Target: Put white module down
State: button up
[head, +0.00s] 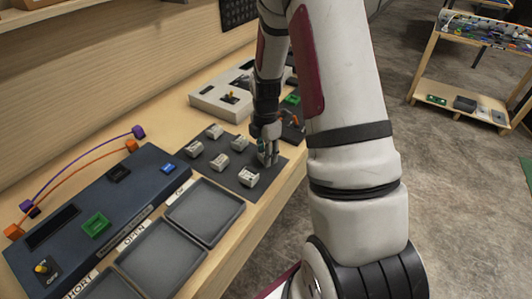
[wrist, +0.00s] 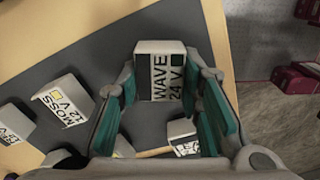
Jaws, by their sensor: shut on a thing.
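A white module (wrist: 160,78) labelled "WAVE 24 V" sits between the teal-padded fingers of my gripper (wrist: 168,95) in the wrist view. My gripper is shut on it. In the head view my gripper (head: 267,157) is low over the right part of the dark mat (head: 232,178); the held module is mostly hidden there. Whether it touches the mat is unclear. Several other white modules stand on the mat, among them a front one (head: 249,177) and one labelled "MOSS 12 V" (wrist: 64,104). Another module (wrist: 182,134) shows below the held one in the wrist view.
A blue console (head: 130,190) with a green button and cables lies at the left. Empty grey trays (head: 205,211) labelled "OPEN" and "SHORT" line the table's front. A white device (head: 222,97) and a small dark box stand behind the mat. The table edge is close on the right.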

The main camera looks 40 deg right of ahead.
jog(key=shift+f, duration=0.2)
jog(key=o, duration=1.2)
jog(key=shift+r, duration=0.1)
notch_tip(320, 180, up, 12)
jog(key=s+a+r+m+t, duration=0.1)
jog(key=s+a+r+m, duration=0.25)
jog(key=a+r, duration=0.2)
jog(key=s+a+r+m+t, duration=0.1)
jog(key=s+a+r+m, duration=0.1)
jog(key=a+r+m, duration=0.35)
jog(key=s+a+r+m+t, duration=0.1)
jog(key=s+a+r+m, duration=0.1)
jog(key=s, duration=0.2)
jog(key=s+a+r+m+t, duration=0.1)
jog(key=s+a+r+m, duration=0.1)
jog(key=s+r+m, duration=0.1)
jog(key=s+a+r+m+t+b, duration=0.1)
jog(key=s+a+r+m, duration=0.2)
jog(key=s, duration=0.3)
